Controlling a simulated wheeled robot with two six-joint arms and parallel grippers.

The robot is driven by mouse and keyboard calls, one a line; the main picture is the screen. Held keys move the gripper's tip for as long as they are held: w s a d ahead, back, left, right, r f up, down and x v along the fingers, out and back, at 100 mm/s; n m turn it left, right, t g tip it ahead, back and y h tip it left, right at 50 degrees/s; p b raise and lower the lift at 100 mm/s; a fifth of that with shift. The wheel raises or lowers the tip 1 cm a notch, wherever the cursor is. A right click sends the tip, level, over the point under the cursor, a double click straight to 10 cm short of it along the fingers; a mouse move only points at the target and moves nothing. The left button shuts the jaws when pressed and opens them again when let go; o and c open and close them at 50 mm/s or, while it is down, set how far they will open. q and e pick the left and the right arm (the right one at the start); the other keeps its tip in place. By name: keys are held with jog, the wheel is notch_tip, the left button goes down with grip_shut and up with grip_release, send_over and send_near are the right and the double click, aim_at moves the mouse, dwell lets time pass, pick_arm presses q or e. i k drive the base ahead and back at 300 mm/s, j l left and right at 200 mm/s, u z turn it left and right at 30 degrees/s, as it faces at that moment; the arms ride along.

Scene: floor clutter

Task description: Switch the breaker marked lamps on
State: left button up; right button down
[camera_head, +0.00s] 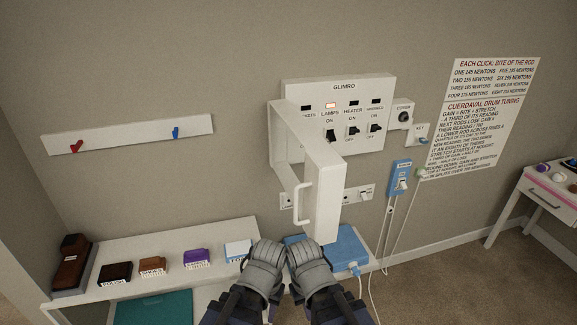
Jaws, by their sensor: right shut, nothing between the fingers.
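A white breaker panel (300,88) marked GLIMRO is on the wall. Its open white door (322,205), with a handle (301,197), swings out in front and hides the panel's lower left. The black lamps switch (330,136) sits under the LAMPS label and an ON mark; its lever appears low, covering where OFF would show. The lamps light (330,105) glows orange-red; the other lights are dark. My left gripper (268,250) and right gripper (302,250) are side by side below the door, away from the switch. The right is shut and empty; the left's jaws are unclear.
The heater switch (353,130) and washer switch (375,127) are to the right. A blue wall switch (400,180) has cables.

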aim_at(331, 135)
jog(key=i+l+z, duration=0.1)
jog(key=z, duration=0.35)
jog(key=i+l+z, duration=0.1)
jog(key=z, duration=0.35)
jog(key=i+l+z, duration=0.1)
jog(key=z, duration=0.35)
jog(key=i+z, duration=0.15)
jog(key=z, duration=0.3)
jog(key=i+l+u, duration=0.2)
jog(key=i+u, duration=0.1)
jog(key=u, duration=0.3)
jog(key=i+u, duration=0.1)
jog(key=u, duration=0.25)
jog(key=i+u, duration=0.1)
jog(key=u, duration=0.65)
jog(key=i+l, duration=0.05)
